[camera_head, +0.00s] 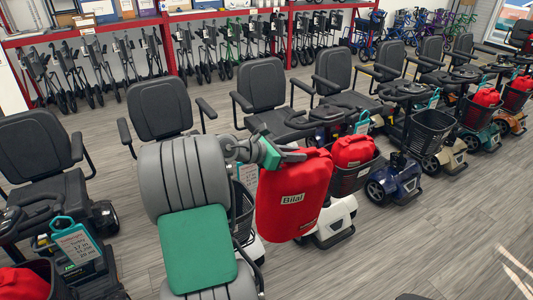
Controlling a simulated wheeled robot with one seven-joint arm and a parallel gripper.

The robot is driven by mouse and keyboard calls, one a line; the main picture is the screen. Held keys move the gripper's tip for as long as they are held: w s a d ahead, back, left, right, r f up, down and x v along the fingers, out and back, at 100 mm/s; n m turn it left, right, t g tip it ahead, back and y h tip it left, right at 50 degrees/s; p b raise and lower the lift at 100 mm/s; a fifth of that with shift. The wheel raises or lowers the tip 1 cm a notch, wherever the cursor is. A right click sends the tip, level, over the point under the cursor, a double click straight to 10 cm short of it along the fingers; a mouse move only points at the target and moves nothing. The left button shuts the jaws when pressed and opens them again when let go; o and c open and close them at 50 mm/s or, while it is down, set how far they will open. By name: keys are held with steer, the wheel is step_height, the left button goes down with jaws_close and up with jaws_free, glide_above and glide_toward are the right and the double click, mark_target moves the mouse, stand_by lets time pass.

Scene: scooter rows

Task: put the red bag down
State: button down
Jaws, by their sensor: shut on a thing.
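My grey and green arm reaches in from the bottom left. I cannot tell from this view how far the bag is above the floor.
Several scooters with black seats (262,84) stand in a row. Other red bags (354,150) sit in front baskets, including one at the bottom left (22,284). Folded walkers (100,62) line the red rack behind. The grey floor (430,235) at the lower right is clear.

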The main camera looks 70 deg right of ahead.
steer(key=shift+s+r, duration=0.1)
steer(key=shift+s, duration=0.05)
steer(key=shift+w, duration=0.3)
steer(key=shift+w+a+f+n+t+h, duration=0.15)
steer(key=shift+w+a+n+t+h, duration=0.1)
steer(key=shift+w+a, duration=0.3)
steer(key=shift+w+a+f+n+t+h, duration=0.15)
steer(key=shift+w+a+n, duration=0.15)
steer(key=shift+a, duration=0.45)
steer(key=w+a+f+n+t+y, duration=0.2)
steer(key=w+a+n+t, duration=0.5)
steer(key=w+a, duration=0.5)
steer(key=w+a+f+n+t+y, duration=0.2)
steer(key=w+a+f+n+t, duration=0.2)
steer(key=w+a, duration=0.9)
steer(key=w+a+f+n+t+y, duration=0.3)
steer(key=w+a+n+t, duration=0.7)
steer(key=a, duration=1.6)
steer(key=w, duration=0.3)
steer(key=shift+a+f+n, duration=0.15)
steer(key=shift+f+n, duration=0.2)
steer(key=shift+f, duration=0.05)
